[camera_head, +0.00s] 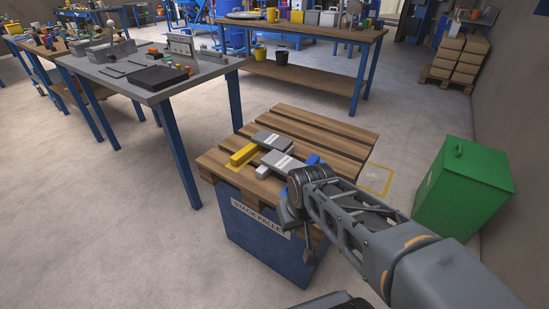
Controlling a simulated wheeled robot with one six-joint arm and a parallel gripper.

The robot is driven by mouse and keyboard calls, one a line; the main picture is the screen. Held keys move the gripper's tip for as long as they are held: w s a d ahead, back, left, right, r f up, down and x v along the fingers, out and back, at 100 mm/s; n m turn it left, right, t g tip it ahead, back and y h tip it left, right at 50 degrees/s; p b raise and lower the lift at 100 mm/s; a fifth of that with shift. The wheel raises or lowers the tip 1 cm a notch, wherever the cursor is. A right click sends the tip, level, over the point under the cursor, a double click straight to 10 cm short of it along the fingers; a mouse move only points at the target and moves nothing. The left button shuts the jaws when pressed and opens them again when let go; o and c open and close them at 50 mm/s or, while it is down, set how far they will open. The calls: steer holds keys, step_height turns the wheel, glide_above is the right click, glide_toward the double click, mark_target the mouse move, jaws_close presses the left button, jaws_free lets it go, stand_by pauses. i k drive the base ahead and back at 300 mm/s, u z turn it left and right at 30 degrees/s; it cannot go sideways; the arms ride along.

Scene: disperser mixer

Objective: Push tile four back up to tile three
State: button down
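A wooden pallet (335,142) lies on a dark blue base whose front reads "STACK PALLET". On it, one grey tile (267,138) with a pale label lies towards the back. A second grey tile (290,161) with a label lies nearer, close in front of it and partly overlapped in view. I cannot read the numbers. A yellow block (244,155) lies left of the tiles, and a small blue piece (313,159) shows behind my wrist. My gripper (290,217) is at the near side of the pallet; its fingertips are not clear, and my arm hides the pallet's right front.
A green bin (461,188) stands on the floor to the right. A grey-topped table (128,69) with blue legs is close on the left. A wooden workbench (305,31) stands behind the pallet. Grey floor is clear between them.

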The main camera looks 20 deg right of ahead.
mark_target(278, 161)
steer(key=u, duration=1.6)
steer(key=i, duration=1.4)
steer(key=z, duration=2.45)
